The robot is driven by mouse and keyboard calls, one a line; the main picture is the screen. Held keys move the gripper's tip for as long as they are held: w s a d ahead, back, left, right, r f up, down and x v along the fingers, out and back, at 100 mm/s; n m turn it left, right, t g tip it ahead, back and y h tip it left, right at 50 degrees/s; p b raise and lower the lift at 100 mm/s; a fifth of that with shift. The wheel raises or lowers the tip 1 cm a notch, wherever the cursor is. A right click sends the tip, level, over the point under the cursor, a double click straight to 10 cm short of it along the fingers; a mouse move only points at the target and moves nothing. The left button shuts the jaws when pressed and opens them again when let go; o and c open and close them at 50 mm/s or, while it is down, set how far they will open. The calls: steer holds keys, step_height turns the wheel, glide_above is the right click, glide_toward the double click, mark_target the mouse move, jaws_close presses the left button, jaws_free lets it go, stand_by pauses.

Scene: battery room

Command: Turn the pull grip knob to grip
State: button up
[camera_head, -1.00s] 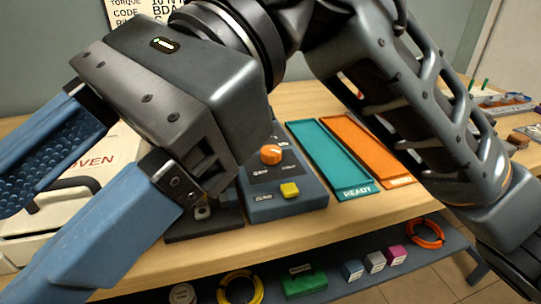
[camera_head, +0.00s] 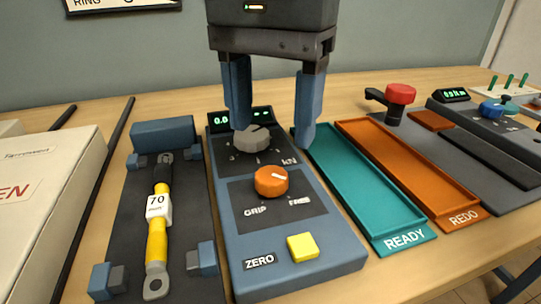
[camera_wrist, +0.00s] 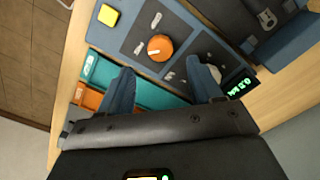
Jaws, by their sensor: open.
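The orange knob (camera_head: 271,181) sits on the blue tester box (camera_head: 310,268), between the grey dial and the yellow button. Its white mark points right, toward the FREE side; the GRIP label (camera_head: 255,211) is at its front left. In the wrist view the knob (camera_wrist: 160,47) lies just beyond the fingertips, between them and clear of both. My gripper (camera_head: 273,137) is open and empty, fingers pointing down. It is behind the orange knob, with the grey dial (camera_head: 252,139) close to the left finger; I cannot tell whether they touch. My gripper also shows in the wrist view (camera_wrist: 160,70).
The yellow ZERO button (camera_head: 303,247) is in front of the knob. A yellow cable piece (camera_head: 158,230) lies in the fixture at left. A teal READY tray (camera_head: 402,236) and an orange REDO tray (camera_head: 463,214) lie at right. A green-lit display (camera_head: 225,119) stands behind the dial.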

mark_target(271, 176)
step_height(271, 176, down, 7)
steer(key=shift+s+r+b, duration=0.1)
steer(key=shift+r+b, duration=0.05)
steer(key=shift+b, duration=0.3)
steer(key=shift+c, duration=0.2)
steer(key=c, duration=1)
